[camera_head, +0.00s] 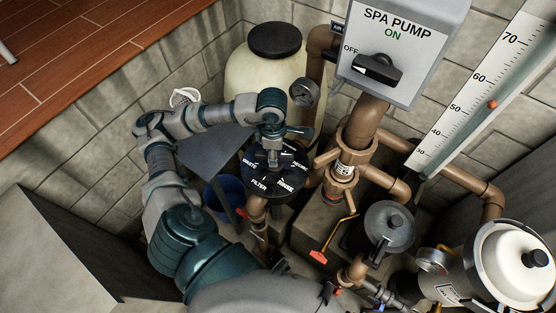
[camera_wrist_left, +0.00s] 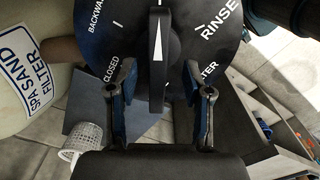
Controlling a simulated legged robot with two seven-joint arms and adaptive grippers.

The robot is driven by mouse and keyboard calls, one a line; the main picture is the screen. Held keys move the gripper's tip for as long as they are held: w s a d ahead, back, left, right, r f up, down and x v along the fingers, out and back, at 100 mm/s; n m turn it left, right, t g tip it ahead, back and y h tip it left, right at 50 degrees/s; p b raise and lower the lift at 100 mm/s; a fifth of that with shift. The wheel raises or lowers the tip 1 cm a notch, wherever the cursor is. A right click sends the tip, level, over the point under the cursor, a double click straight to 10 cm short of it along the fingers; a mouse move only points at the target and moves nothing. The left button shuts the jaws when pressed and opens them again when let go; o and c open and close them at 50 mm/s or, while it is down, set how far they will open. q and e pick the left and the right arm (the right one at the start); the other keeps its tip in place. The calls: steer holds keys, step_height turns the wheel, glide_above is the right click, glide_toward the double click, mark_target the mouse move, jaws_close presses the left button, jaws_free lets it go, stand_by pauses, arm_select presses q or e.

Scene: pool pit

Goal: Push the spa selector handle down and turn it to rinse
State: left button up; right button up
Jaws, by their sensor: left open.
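The spa selector is a black round dial (camera_head: 262,188) with white lettering, low in the middle of the head view. FILTER and RINSE are on its near side. In the left wrist view, the black selector handle (camera_wrist_left: 158,45) runs up and down the picture and carries a white pointed mark. RINSE (camera_wrist_left: 218,18) is to its upper right, BACKWASH to its upper left and CLOSED to its left. My left gripper (camera_wrist_left: 160,68) is open, with one finger on each side of the handle and a gap visible on both sides. It covers the handle in the head view. My right gripper is not visible.
The spa pump switch box (camera_head: 400,45) is above right. Brown pipes (camera_head: 366,122) are close right of the dial. A sand filter tank (camera_head: 265,75) stands behind it, and a blue bucket (camera_head: 219,205) is to its left. A red-handled valve lever (camera_head: 318,257) is nearer right.

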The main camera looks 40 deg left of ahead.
arm_select(q)
steer(key=shift+a+r, duration=0.1)
steer(key=shift+r, duration=0.1)
steer(key=shift+a+r+p, duration=0.1)
steer(key=shift+r+p, duration=0.3)
steer(key=r+p, duration=0.1)
steer(key=r, duration=0.1)
steer(key=r+p, duration=0.1)
steer(key=r, duration=0.1)
steer(key=d+r+p, duration=0.1)
steer(key=r+p, duration=0.1)
steer(key=shift+a, duration=0.1)
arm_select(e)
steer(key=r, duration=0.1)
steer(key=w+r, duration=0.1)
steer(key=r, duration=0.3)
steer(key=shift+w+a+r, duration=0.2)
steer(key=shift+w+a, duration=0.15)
arm_select(q)
steer(key=shift+a+f, duration=0.1)
steer(key=shift+a, duration=0.05)
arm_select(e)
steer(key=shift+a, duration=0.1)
